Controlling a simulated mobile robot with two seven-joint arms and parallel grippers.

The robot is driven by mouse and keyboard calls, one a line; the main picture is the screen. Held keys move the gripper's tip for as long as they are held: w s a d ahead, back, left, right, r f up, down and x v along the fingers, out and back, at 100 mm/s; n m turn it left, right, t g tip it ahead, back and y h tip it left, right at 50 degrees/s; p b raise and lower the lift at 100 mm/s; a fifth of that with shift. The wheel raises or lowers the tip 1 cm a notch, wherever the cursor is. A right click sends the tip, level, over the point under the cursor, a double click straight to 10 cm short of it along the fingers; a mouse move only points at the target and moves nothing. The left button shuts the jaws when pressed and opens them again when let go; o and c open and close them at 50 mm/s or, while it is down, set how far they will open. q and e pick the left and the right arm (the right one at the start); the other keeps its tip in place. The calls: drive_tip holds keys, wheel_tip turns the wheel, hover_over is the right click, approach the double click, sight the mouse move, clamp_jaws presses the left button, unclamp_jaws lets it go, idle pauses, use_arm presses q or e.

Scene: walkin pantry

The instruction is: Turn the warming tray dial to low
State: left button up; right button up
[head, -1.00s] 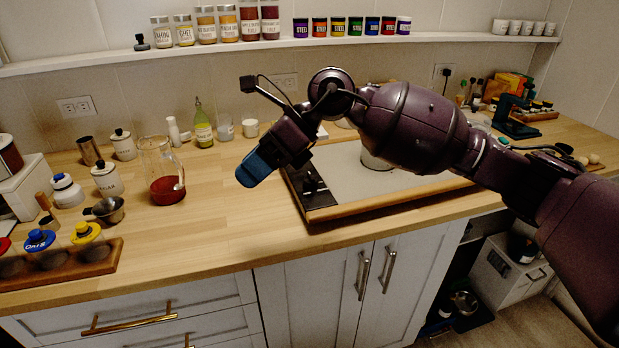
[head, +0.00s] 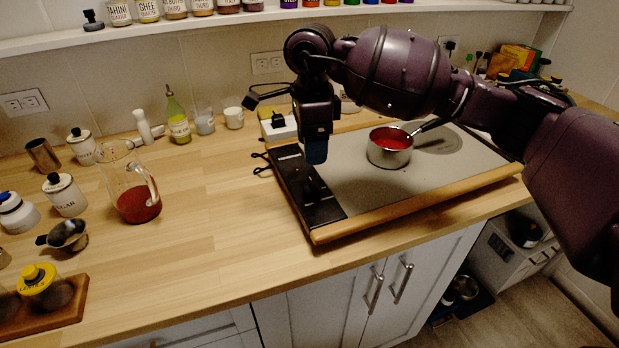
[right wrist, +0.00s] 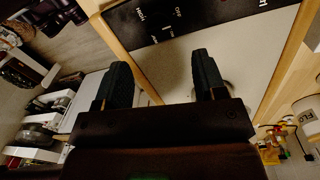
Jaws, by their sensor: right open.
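The warming tray (head: 350,190) lies on the wooden counter, with a grey top, a wooden frame and a black control strip (head: 325,207) along its left end. In the right wrist view the strip (right wrist: 205,18) shows white lettering, including OFF, and a small white mark that seems to be on the dial (right wrist: 167,30). I cannot clearly read the dial's setting. My right gripper (head: 317,152) points down above the strip's far part. Its two dark fingers (right wrist: 163,78) are apart with nothing between them. My left gripper is out of view.
A steel saucepan (head: 390,157) of red liquid stands on the tray, its handle toward the back right. A glass jug (head: 135,195) with red contents stands left on the counter. A white box (head: 280,128) stands behind the strip.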

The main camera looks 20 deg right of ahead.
sight(312, 182)
drive_tip(key=f, duration=0.8)
drive_tip(key=shift+s+b, duration=0.3)
drive_tip(key=shift+f, duration=0.6)
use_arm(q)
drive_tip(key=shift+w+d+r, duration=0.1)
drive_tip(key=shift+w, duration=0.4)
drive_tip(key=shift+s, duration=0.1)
use_arm(e)
drive_tip(key=shift+c, duration=0.2)
